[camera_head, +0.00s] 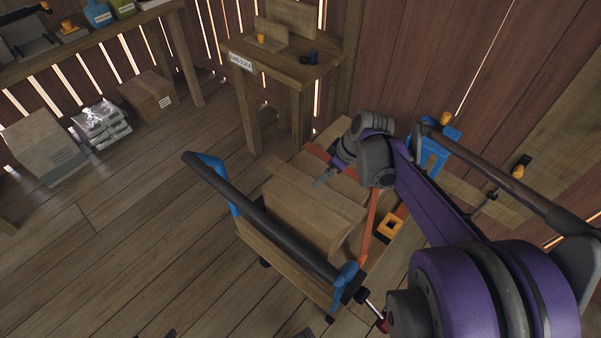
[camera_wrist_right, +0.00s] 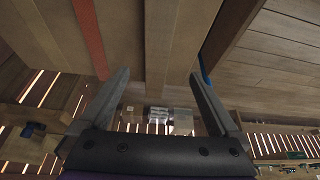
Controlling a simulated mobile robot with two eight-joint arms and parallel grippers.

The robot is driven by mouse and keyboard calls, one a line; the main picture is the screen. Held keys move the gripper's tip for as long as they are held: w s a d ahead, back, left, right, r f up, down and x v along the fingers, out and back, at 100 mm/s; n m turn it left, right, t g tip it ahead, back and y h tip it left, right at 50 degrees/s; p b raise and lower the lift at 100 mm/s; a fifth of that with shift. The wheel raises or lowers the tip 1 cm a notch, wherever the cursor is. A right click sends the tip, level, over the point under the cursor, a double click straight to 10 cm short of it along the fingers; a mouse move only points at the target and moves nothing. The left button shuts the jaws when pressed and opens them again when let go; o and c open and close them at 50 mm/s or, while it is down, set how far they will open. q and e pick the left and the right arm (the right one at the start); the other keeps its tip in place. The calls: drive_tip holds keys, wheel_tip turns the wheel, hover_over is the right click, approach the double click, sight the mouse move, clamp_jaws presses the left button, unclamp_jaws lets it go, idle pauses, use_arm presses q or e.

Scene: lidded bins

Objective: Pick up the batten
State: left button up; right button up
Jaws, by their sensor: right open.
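My right gripper (camera_head: 323,180) hangs low over a hand cart (camera_head: 285,278) in the head view, partly hidden by my purple arm. In the right wrist view the gripper (camera_wrist_right: 158,76) is open, with its two grey fingers wide apart and nothing held. Long pale wooden strips (camera_wrist_right: 158,38) run between and past the fingertips there; one may be the batten, but I cannot tell for sure. A brown box-like load (camera_head: 305,222) sits on the cart. A thin orange-red strip (camera_head: 369,228) runs beside it and a red strip also shows in the wrist view (camera_wrist_right: 90,38).
The cart has a dark handle bar (camera_head: 265,225) with blue ends. A small wooden table (camera_head: 285,60) stands behind it. Boxes (camera_head: 147,95) lie on the floor at left. An orange square piece (camera_head: 390,227) is right of the load. Open floor lies left of the cart.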

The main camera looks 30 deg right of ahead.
drive_tip(key=b, duration=0.1)
hover_over(321, 192)
wheel_tip(321, 192, down, 5)
drive_tip(key=shift+w+r, duration=0.1)
drive_tip(key=shift+d+b+x, duration=0.1)
drive_tip(key=shift+b+x, duration=0.25)
drive_tip(key=shift+x, duration=1.05)
drive_tip(key=shift+d+b+x, duration=0.15)
drive_tip(key=shift+b+x, duration=0.2)
drive_tip(key=shift+x, duration=1)
drive_tip(key=shift+w, duration=0.1)
clamp_jaws()
